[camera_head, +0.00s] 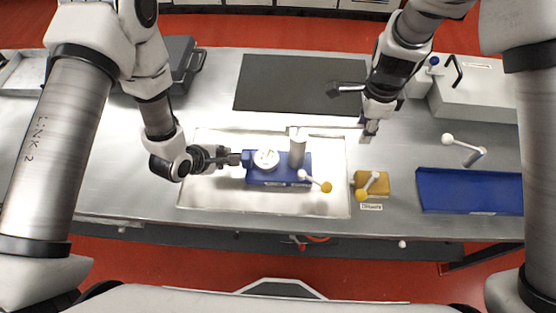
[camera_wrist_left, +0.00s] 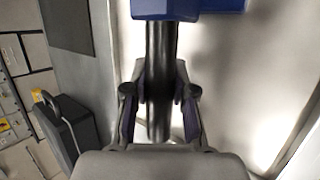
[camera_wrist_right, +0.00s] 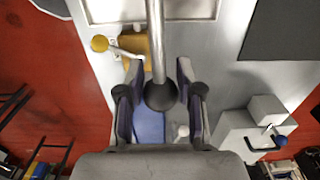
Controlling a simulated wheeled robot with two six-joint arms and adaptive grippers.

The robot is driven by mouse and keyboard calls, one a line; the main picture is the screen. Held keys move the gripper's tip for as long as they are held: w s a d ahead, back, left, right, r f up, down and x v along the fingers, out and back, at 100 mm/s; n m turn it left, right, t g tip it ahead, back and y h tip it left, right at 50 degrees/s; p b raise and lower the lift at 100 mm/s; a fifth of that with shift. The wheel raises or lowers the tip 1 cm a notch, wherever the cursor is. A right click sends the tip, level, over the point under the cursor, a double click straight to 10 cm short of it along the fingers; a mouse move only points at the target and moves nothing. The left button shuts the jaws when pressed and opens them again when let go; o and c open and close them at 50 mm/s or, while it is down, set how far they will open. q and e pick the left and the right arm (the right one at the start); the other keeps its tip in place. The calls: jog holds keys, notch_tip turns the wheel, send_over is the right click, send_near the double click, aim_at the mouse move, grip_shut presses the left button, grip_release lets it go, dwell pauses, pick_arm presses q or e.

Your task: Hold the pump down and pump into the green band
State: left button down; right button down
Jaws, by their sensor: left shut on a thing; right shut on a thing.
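The pump has a blue body (camera_head: 278,179) with a round white gauge (camera_head: 265,159) and an upright grey cylinder (camera_head: 297,152). It sits in a pale shallow tray (camera_head: 225,203). My left gripper (camera_head: 240,158) is shut on a black bar (camera_wrist_left: 161,70) at the left end of the blue body. A long metal lever (camera_wrist_right: 155,35) runs from the cylinder toward my right gripper (camera_head: 370,130). My right gripper is shut on the lever's black knob (camera_wrist_right: 160,95). The gauge's needle and green band are too small to read.
A white-armed lever with a yellow knob (camera_head: 326,187) is at the pump's right end. A yellow block (camera_head: 376,182) with another lever stands right of the tray. A blue tray (camera_head: 470,195), a white box (camera_head: 475,92) and a dark mat (camera_head: 300,83) lie around.

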jog(key=shift+f, duration=0.8)
jog(key=shift+f, duration=0.55)
jog(key=c, duration=0.8)
grip_release()
notch_tip(320, 180, up, 7)
jog(key=shift+r, duration=0.1)
pick_arm(q)
jog(key=c, duration=0.9)
grip_release()
jog(key=shift+f, duration=0.1)
pick_arm(e)
jog(key=shift+a, duration=0.1)
